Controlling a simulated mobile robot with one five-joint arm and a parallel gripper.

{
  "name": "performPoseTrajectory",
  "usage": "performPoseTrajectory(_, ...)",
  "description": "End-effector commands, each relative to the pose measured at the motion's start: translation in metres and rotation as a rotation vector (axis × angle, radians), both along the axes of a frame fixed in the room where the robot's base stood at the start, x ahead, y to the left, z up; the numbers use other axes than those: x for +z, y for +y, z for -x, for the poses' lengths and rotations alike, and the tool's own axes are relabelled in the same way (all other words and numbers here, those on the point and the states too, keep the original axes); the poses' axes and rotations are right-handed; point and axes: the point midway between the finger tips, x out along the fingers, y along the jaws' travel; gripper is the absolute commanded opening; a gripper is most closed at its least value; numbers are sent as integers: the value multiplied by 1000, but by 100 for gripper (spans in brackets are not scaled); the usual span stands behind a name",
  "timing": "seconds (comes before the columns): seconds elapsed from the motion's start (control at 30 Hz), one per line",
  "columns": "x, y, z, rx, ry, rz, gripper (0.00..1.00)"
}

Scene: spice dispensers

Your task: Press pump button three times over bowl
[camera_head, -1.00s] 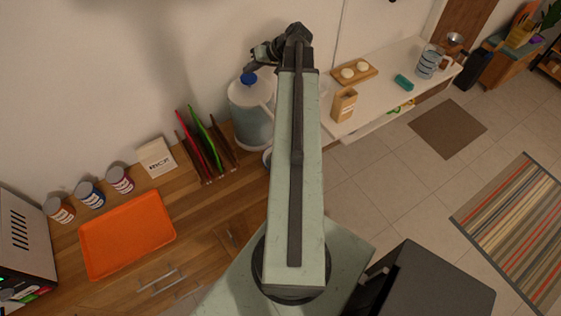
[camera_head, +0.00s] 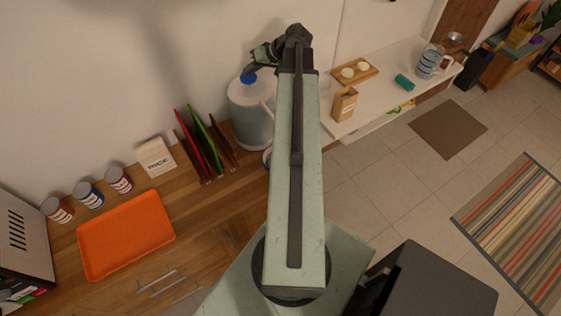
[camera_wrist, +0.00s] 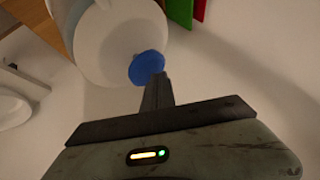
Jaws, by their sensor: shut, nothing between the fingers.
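The pump dispenser (camera_head: 250,112) is a large pale container with a blue top button (camera_head: 249,78), standing upright against the wall. The button also shows in the wrist view (camera_wrist: 146,67). My gripper (camera_wrist: 158,78) is shut and empty, with its tips overlapping the button's edge in the wrist view. In the head view my gripper (camera_head: 254,66) is just above the button. I cannot tell whether it touches. A sliver of the bowl (camera_head: 267,157) shows at the dispenser's foot; my arm hides the rest.
Folders in a rack (camera_head: 205,150) stand left of the dispenser. A white box (camera_head: 156,157), several cans and an orange tray (camera_head: 125,235) lie further left. A carton (camera_head: 344,104) stands on the white counter to the right.

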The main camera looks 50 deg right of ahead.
Motion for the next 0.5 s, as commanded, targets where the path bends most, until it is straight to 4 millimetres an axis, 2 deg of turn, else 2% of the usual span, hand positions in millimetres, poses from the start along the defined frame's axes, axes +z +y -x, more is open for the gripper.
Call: performPoseTrajectory(0.5, -7, 0, 0, 1, 1, 0, 0)
